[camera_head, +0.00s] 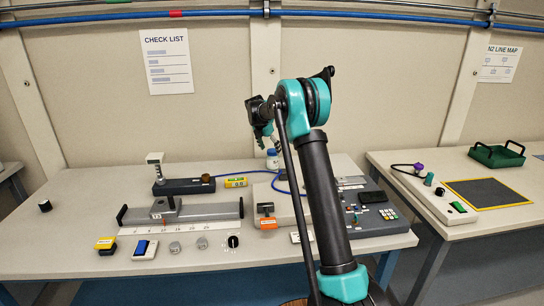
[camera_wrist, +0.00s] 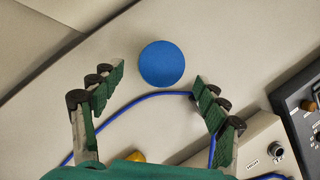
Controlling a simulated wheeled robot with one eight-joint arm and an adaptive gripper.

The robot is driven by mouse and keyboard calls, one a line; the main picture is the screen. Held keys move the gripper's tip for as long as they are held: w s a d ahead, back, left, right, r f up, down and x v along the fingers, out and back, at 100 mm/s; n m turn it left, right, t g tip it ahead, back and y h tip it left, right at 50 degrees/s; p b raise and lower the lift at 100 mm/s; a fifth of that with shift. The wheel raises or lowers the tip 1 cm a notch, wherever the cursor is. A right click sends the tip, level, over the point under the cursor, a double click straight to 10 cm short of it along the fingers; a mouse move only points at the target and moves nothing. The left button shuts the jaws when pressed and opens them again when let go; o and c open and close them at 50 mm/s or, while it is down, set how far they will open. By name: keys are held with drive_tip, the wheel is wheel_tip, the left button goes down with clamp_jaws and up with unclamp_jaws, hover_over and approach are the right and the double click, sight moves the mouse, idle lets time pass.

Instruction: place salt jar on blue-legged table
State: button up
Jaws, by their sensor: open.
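A small white jar with a blue lid (camera_head: 272,158), which looks like the salt jar, stands near the back of the middle table (camera_head: 85,190). In the wrist view its round blue lid (camera_wrist: 161,64) is seen from above, between and slightly beyond the fingertips. My gripper (camera_head: 270,141) is above the jar, pointing down; in the wrist view its green-padded fingers (camera_wrist: 157,78) are spread apart, with clear gaps to the lid. The middle table has blue-grey legs (camera_head: 386,268).
A blue cable (camera_wrist: 150,97) runs close by the jar. A control box (camera_head: 370,212) stands right of it, a yellow meter (camera_head: 236,182) left. The right table holds a green tray (camera_head: 497,155), a dark yellow-edged mat (camera_head: 487,193) and a button box (camera_head: 457,207).

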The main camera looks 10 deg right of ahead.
drive_tip(key=v, duration=0.6)
drive_tip(key=shift+r, duration=0.2)
drive_tip(key=shift+s, duration=0.15)
